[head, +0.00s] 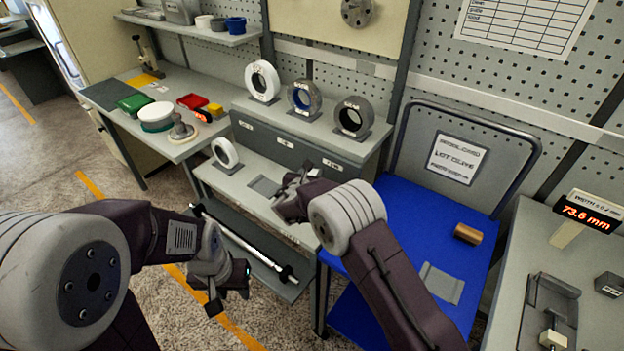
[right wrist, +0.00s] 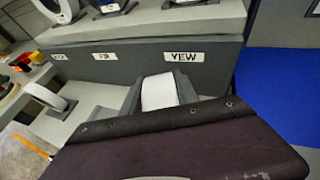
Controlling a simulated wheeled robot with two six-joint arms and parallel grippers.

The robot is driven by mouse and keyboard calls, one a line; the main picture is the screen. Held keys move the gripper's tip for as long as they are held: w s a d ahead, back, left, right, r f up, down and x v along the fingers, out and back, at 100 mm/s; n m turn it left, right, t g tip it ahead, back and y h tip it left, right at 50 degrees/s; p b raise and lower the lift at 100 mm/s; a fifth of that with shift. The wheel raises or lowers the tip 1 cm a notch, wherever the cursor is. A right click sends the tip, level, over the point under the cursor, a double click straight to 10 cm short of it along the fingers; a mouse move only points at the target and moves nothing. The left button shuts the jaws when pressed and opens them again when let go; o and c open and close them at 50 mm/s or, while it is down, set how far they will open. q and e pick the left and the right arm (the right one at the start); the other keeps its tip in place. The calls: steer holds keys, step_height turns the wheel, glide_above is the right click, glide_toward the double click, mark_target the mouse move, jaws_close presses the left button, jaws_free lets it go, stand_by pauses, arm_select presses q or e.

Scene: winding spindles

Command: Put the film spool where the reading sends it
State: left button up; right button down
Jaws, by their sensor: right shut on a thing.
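My right gripper (head: 303,178) is over the bench ledge below the grey box front. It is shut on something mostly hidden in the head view. The right wrist view shows a white roll (right wrist: 158,92) between grey sides under the "YEW" label (right wrist: 183,56); I take this to be the held spool. Another white roll (head: 225,153) stands on the ledge's left, with an empty grey pad (head: 264,186) between. The display (head: 587,211) reads 73.6 under a "width" heading. My left gripper (head: 228,287) hangs empty and open in front of the bench.
Three rolls, white (head: 262,82), blue-centred (head: 304,98) and dark grey (head: 353,117), stand on the grey box top. A rod (head: 245,243) lies on the lower shelf. A chart (head: 525,25) hangs above.

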step_height(320, 180, down, 3)
steer(key=shift+r, duration=0.15)
steer(key=c, duration=0.9)
jaws_free()
steer(key=shift+s+a+r, duration=0.1)
steer(key=shift+s+r, duration=0.05)
steer(key=v, duration=1.1)
steer(key=shift+s+b, duration=0.3)
steer(key=shift+s, duration=0.1)
